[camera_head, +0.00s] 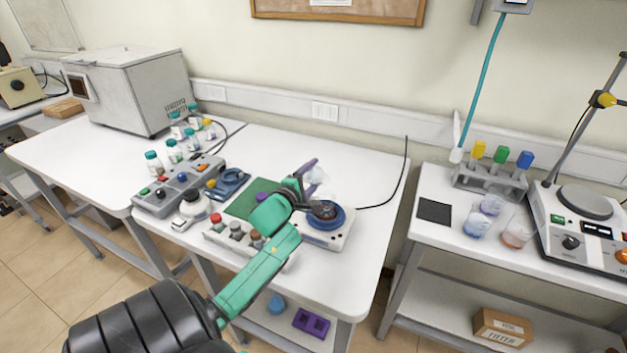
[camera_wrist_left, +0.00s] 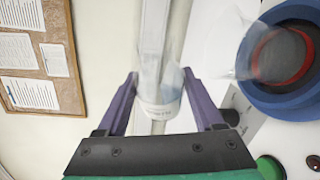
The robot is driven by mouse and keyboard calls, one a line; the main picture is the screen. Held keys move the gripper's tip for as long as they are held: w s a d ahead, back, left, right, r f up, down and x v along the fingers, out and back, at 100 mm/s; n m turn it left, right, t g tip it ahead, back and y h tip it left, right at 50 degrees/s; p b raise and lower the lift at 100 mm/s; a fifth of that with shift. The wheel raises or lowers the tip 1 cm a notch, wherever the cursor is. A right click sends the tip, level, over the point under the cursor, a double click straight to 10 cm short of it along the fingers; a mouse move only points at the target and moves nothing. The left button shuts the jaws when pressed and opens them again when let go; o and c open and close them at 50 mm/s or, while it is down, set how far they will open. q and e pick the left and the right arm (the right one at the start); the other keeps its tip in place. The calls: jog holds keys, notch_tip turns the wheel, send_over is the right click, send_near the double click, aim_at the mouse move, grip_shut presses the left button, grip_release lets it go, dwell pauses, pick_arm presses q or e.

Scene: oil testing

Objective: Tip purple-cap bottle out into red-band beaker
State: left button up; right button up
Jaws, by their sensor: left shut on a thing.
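My left gripper (camera_head: 312,173) is shut on a clear bottle (camera_head: 318,188), above and beside the blue ring of a white hotplate. In the left wrist view the bottle (camera_wrist_left: 160,92), blurred and with a pale label, sits between the two purple fingers (camera_wrist_left: 160,95). The picture there is rolled, and the bottle looks tipped well over from upright. The red-band beaker (camera_head: 324,209) sits in the blue ring; its red band (camera_wrist_left: 283,58) shows in the wrist view. A purple cap (camera_head: 262,197) shows on the green mat, partly behind my arm. I cannot tell whether liquid is flowing. My right gripper is not in view.
A holder with small capped bottles (camera_head: 216,219) stands beside my left forearm. A grey control box (camera_head: 178,187) and several teal-capped bottles (camera_head: 153,163) are further left. The right table holds a tube rack (camera_head: 490,181), beakers (camera_head: 476,223) and a bare black mat (camera_head: 434,211).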

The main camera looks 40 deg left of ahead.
pick_arm(q)
jog(key=shift+f, duration=0.1)
jog(key=shift+r+m+t+b, duration=0.3)
jog(key=shift+m+t+b, duration=0.3)
jog(key=shift+m, duration=0.4)
jog(key=m, duration=0.1)
jog(key=r+m+b, duration=0.1)
jog(key=shift+d+m+t+b, duration=0.25)
jog(key=shift+m+t+b, duration=0.05)
jog(key=shift+t, duration=0.1)
jog(key=shift+d+r+m+y, duration=0.1)
jog(key=shift+r+m+y, duration=0.15)
jog(key=shift+m, duration=0.25)
jog(key=shift+s+d+r+m+t, duration=0.15)
jog(key=shift+r+m+t, duration=0.3)
jog(key=shift+m, duration=0.45)
dwell(1.0)
